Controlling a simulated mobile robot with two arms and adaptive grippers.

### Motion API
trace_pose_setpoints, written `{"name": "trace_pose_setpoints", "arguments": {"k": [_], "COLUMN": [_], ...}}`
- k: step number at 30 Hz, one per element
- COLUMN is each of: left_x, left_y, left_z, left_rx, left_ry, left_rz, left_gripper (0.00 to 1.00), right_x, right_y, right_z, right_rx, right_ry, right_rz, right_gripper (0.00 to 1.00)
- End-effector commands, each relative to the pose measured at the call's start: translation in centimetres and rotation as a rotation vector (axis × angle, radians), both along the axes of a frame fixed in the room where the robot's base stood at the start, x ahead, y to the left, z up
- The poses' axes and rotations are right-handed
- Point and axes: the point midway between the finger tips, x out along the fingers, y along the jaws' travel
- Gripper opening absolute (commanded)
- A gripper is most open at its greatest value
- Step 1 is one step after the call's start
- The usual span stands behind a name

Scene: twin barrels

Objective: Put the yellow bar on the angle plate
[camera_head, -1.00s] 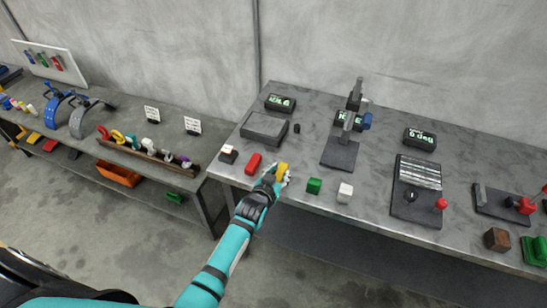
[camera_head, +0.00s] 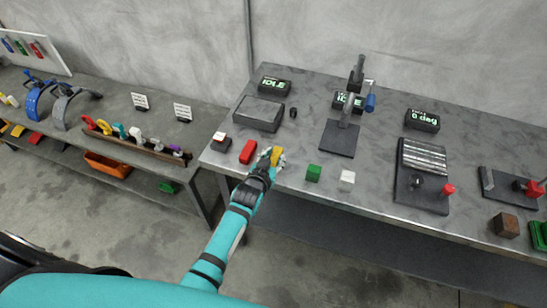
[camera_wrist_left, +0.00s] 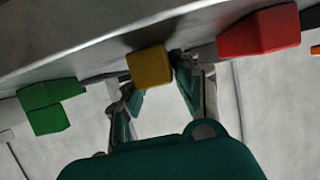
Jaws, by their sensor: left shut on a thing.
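The yellow bar (camera_head: 278,155) is between the fingers of my left gripper (camera_head: 268,160), near the front edge of the grey bench. My left gripper is shut on it. In the left wrist view, the bar (camera_wrist_left: 150,66) sits between the two fingertips; I cannot tell whether it touches the bench. A ribbed metal plate on a black base (camera_head: 423,160), with a red knob, lies to the right. A "0 deg" display (camera_head: 422,120) stands behind it, so it looks like the angle plate. Nothing lies on it. My right gripper is not in view.
A red block (camera_head: 248,152) is left of the bar; a green block (camera_head: 313,173) and a white block (camera_head: 346,180) are right of it. A black stand with an upright (camera_head: 338,140) rises between the bar and the ribbed plate.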

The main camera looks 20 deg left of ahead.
Motion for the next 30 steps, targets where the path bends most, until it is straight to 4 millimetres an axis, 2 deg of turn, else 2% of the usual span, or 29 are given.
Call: {"name": "trace_pose_setpoints", "arguments": {"k": [2, 3, 7, 19, 23, 27, 30], "left_x": [0.1, 0.0, 0.0, -0.2, -2.1, -5.3, -7.6], "left_y": [0.0, 0.0, 0.1, 0.1, 0.2, 0.5, 0.5], "left_z": [-0.1, -0.2, -0.2, -0.2, 0.5, 0.7, 2.0], "left_rx": [0.0, 0.0, 0.0, 0.0, 0.001, 0.002, 0.0], "left_ry": [-0.006, 0.0, 0.0, -0.001, 0.0, 0.0, 0.0], "left_rz": [0.001, 0.001, 0.001, 0.001, 0.001, 0.0, 0.0], "left_gripper": [0.0, 0.34, 0.51, 0.52, 0.52, 0.52, 0.52], "right_x": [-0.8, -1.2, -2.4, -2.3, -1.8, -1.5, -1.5], "right_y": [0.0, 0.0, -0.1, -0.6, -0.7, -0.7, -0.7], "right_z": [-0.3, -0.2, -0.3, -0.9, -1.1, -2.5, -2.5], "right_rx": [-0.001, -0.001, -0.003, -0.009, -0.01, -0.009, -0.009], "right_ry": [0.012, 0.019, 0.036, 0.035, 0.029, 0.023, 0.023], "right_rz": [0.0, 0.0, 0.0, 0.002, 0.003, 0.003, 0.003], "right_gripper": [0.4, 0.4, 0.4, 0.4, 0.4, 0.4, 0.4]}}
